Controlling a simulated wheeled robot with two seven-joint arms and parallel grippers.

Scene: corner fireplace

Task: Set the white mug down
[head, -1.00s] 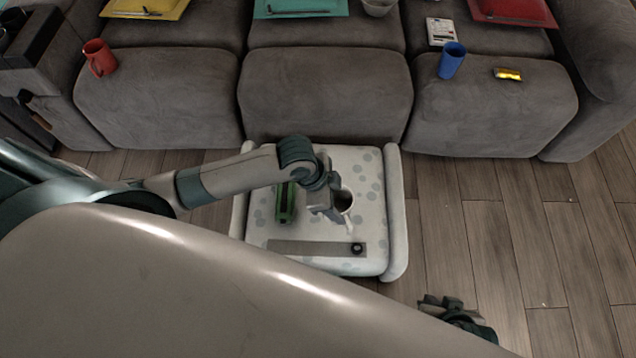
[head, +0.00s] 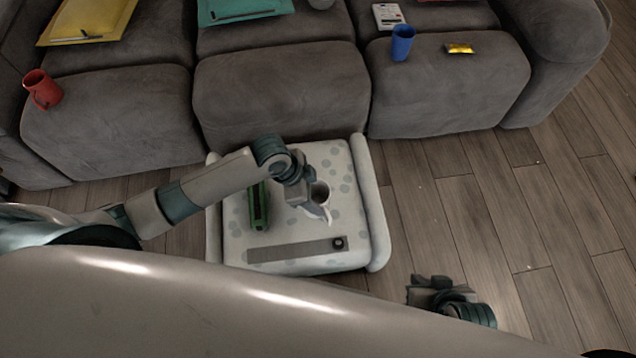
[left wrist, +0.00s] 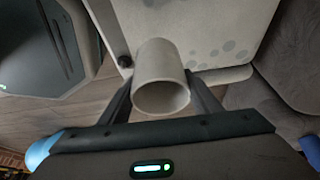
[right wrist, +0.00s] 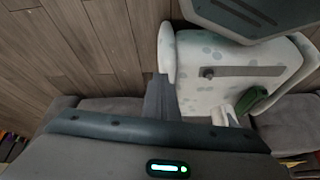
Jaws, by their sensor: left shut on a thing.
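The white mug (head: 320,195) is at the right half of a pale spotted footstool (head: 355,225) in the head view. My left gripper (head: 315,203) is shut on the mug and partly hides it. In the left wrist view the mug (left wrist: 160,75) sits between the two fingers, its open mouth facing the camera. The mug looks close to the footstool top, but I cannot tell whether its base touches. My right gripper (head: 432,288) is over the floor right of the footstool; its fingers (right wrist: 160,98) look closed together and empty.
A green object (head: 258,205) lies left of the mug on the footstool. A grey strip (head: 290,250) with a black knob (head: 339,243) runs along its front. A grey sofa (head: 280,95) behind carries a red mug (head: 42,90), a blue cup (head: 402,43) and a yellow packet (head: 459,48).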

